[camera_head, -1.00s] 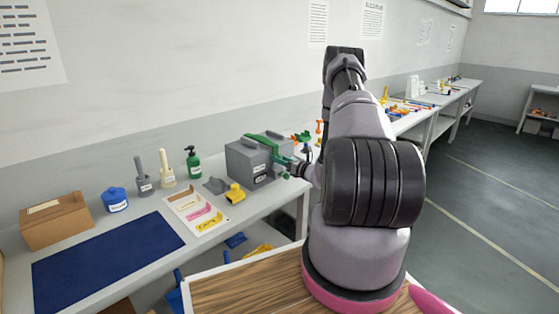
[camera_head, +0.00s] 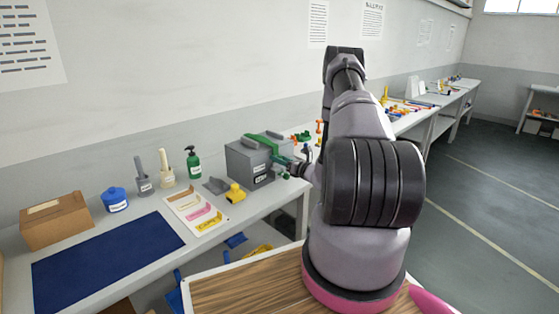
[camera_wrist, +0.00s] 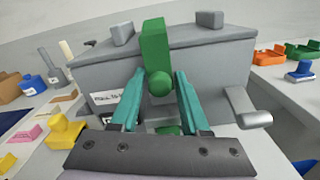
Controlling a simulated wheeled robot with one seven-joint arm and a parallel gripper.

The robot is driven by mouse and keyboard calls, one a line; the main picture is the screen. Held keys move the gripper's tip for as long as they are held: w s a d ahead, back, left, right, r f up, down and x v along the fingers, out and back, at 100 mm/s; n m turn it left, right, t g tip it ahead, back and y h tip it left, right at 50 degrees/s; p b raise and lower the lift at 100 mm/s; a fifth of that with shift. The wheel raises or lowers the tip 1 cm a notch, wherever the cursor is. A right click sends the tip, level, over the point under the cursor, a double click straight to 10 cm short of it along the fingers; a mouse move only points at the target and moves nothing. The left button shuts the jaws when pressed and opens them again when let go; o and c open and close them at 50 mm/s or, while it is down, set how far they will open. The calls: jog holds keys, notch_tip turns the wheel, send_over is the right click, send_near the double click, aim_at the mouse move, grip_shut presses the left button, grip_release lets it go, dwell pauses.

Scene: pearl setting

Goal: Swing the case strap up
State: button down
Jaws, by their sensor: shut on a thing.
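The grey case (camera_head: 238,160) stands on the workbench, left of my arm in the head view. Its green strap (camera_head: 262,138) lies over the top and comes down the side facing my gripper (camera_head: 287,162). In the wrist view the strap (camera_wrist: 154,45) rises over the front edge of the case (camera_wrist: 215,68) and has a round green knob (camera_wrist: 160,84) at its lower end. My gripper's teal fingers (camera_wrist: 158,92) are on both sides of the knob and shut on it. The finger contact is partly hidden behind the knob.
In the wrist view a grey lever (camera_wrist: 247,106) sticks out on the right. A blue mat (camera_head: 105,255) lies clear.

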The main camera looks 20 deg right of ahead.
jog(key=shift+s+r+g, duration=0.1)
jog(key=shift+r+g, duration=0.2)
jog(key=shift+r, duration=0.25)
jog(key=w+a+r+g+h, duration=0.1)
jog(key=w+r, duration=0.3)
jog(key=r, duration=0.7)
jog(key=w+a+r+g+h, duration=0.1)
jog(key=w+r+g, duration=0.3)
jog(key=r, duration=0.6)
jog(key=shift+w+a+r, duration=0.15)
jog(key=shift+a+r, duration=0.2)
jog(key=shift+a, duration=0.15)
jog(key=c, duration=0.6)
grip_release()
jog(key=shift+a+f, duration=0.1)
